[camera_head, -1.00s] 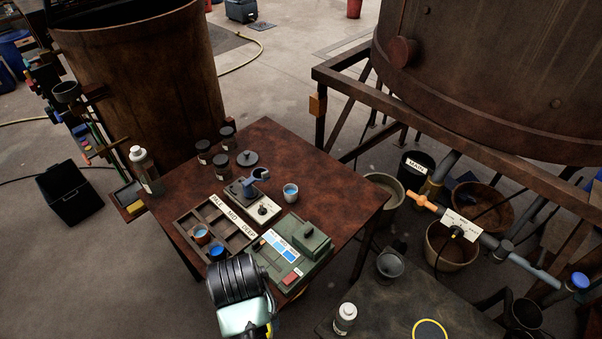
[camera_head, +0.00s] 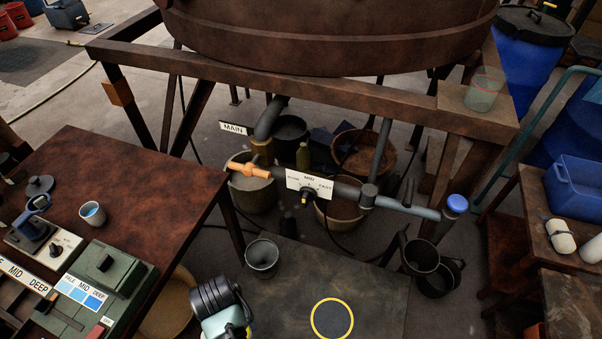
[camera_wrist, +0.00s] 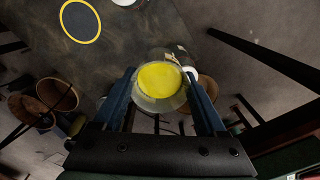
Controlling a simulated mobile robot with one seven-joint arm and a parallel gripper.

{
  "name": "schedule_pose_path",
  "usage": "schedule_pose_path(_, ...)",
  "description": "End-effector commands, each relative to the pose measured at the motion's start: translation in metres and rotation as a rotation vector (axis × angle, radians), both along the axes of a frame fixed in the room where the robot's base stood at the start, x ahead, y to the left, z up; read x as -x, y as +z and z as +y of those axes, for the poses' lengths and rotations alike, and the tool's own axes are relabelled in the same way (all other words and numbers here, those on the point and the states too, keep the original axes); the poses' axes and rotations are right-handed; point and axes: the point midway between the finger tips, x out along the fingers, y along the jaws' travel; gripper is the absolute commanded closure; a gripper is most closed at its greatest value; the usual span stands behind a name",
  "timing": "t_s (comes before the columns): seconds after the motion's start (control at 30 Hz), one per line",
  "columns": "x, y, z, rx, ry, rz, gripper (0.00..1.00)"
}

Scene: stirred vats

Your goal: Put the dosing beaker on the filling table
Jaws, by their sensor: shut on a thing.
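My gripper (camera_wrist: 160,105) shows in the wrist view with its two blue fingers shut on a clear beaker with a yellow disc of contents (camera_wrist: 159,76), which I take for the dosing beaker. In the head view my wrist is at the bottom, left of the filling table, and the fingers and held beaker are hidden. The dark filling table (camera_head: 350,275) carries a yellow ring (camera_head: 332,319). The ring also shows at the upper left of the wrist view (camera_wrist: 81,20), apart from the beaker.
A grey cup (camera_head: 262,257) stands at the filling table's far left corner. A brown table (camera_head: 140,185) with a blue-filled cup (camera_head: 92,213) is on the left. A pipe with an orange handle (camera_head: 248,170) runs behind. Another clear beaker (camera_head: 485,90) stands on the vat frame.

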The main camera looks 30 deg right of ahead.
Motion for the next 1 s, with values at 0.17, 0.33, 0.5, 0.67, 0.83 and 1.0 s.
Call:
schedule_pose_path(0.17,-0.024,-0.039,0.0,-0.002,-0.002,-0.008,0.92)
schedule_pose_path(0.33,-0.04,-0.055,-0.003,-0.001,-0.012,-0.006,0.92)
schedule_pose_path(0.5,-0.047,-0.068,-0.013,0.001,-0.05,-0.004,0.92)
schedule_pose_path(0.67,-0.046,-0.084,-0.029,0.001,-0.129,-0.001,0.92)
schedule_pose_path(0.83,-0.024,-0.112,-0.071,-0.009,-0.354,0.005,0.92)
schedule_pose_path(1.0,0.023,-0.137,-0.121,-0.017,-0.679,0.011,0.92)
